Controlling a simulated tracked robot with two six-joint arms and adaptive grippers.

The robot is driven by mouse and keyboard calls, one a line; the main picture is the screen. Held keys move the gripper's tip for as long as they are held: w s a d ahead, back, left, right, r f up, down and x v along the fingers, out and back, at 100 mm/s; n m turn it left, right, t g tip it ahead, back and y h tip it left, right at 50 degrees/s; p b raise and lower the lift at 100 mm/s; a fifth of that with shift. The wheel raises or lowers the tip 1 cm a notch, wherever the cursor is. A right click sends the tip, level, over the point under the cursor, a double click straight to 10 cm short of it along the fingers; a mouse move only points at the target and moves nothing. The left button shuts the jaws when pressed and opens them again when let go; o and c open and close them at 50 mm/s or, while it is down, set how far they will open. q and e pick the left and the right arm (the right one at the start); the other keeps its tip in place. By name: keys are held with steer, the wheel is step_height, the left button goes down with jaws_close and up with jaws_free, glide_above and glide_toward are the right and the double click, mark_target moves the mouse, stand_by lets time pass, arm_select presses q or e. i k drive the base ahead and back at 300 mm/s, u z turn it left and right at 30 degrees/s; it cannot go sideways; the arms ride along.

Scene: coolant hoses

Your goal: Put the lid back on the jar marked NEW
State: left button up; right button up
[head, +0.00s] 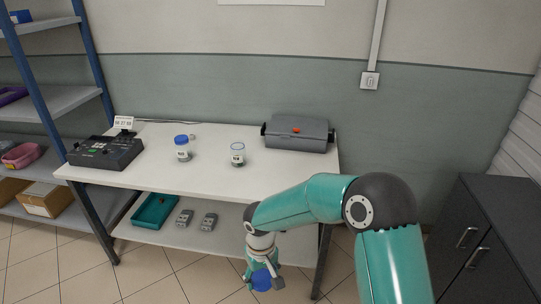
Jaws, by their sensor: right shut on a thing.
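My right gripper (263,272) is low in front of the table, below the level of the tabletop. It is shut on a round blue lid (262,281). An open clear jar (237,149) with dark contents at the bottom and a small label stands upright near the middle of the white table. Another clear jar (183,153) with a blue lid on it stands to its left. The labels are too small to read for certain, so I cannot tell which jar is marked NEW. My left gripper is not in view.
A dark box-shaped device (106,153) is at the table's left, and a grey machine (297,135) at the back right. The white tabletop (210,182) is clear in front. The lower shelf holds a green tray (155,211). A dark cabinet (480,240) stands right.

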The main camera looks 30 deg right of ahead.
mark_target(238, 150)
steer(key=u, duration=1)
steer(key=i, duration=0.15)
steer(key=z, duration=2.65)
steer(key=i, duration=0.9)
steer(key=u, duration=0.2)
